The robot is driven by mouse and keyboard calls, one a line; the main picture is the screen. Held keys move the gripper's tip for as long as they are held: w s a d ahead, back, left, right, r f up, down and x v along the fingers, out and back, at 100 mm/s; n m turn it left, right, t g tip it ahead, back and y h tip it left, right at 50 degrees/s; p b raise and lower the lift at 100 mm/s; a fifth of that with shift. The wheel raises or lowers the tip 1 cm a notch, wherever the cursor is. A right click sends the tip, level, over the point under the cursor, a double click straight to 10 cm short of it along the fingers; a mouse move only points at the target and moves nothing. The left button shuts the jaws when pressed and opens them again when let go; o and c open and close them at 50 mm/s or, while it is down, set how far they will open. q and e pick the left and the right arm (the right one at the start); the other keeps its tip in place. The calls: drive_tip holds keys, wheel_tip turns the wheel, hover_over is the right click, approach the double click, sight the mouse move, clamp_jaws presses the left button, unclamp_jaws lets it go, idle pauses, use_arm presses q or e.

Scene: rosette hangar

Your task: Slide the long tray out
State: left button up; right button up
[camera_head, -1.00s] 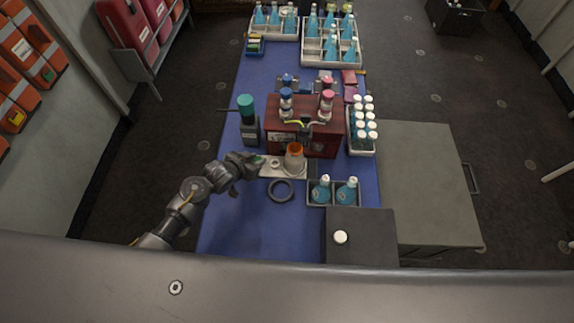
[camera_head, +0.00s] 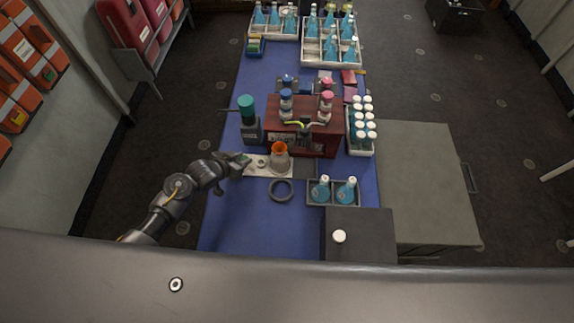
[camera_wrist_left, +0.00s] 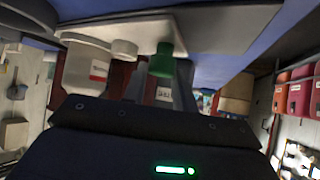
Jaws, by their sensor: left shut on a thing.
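The long tray (camera_head: 258,172) is a pale strip lying in front of the dark red box on the blue table. A pale jar with an orange top (camera_head: 280,158) and a small white round piece stand on it. My left gripper (camera_head: 240,161) is at the tray's left end, shut on its green knob (camera_head: 247,161). In the left wrist view the tray (camera_wrist_left: 215,35) runs across the top, with the green knob (camera_wrist_left: 162,62) and a pale jar (camera_wrist_left: 85,65) on it. The fingertips are partly hidden. A dark bed (camera_head: 304,168) shows right of the tray. My right gripper is not in view.
The red box (camera_head: 318,145) with blue and pink-capped bottles stands just behind. A black ring (camera_head: 281,191) lies in front of the tray. A green-capped grinder-like object (camera_head: 247,118) stands behind my left gripper. A rack with two blue bottles (camera_head: 334,200) is at right.

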use_arm(q)
drive_tip(key=shift+a+f+p, duration=0.1)
drive_tip(key=shift+a+p, duration=0.2)
drive_tip(key=shift+a, duration=2.9)
drive_tip(key=o, duration=0.8)
drive_tip(key=shift+c, duration=0.2)
wheel_tip(320, 180, up, 7)
drive_tip(key=p, duration=0.7)
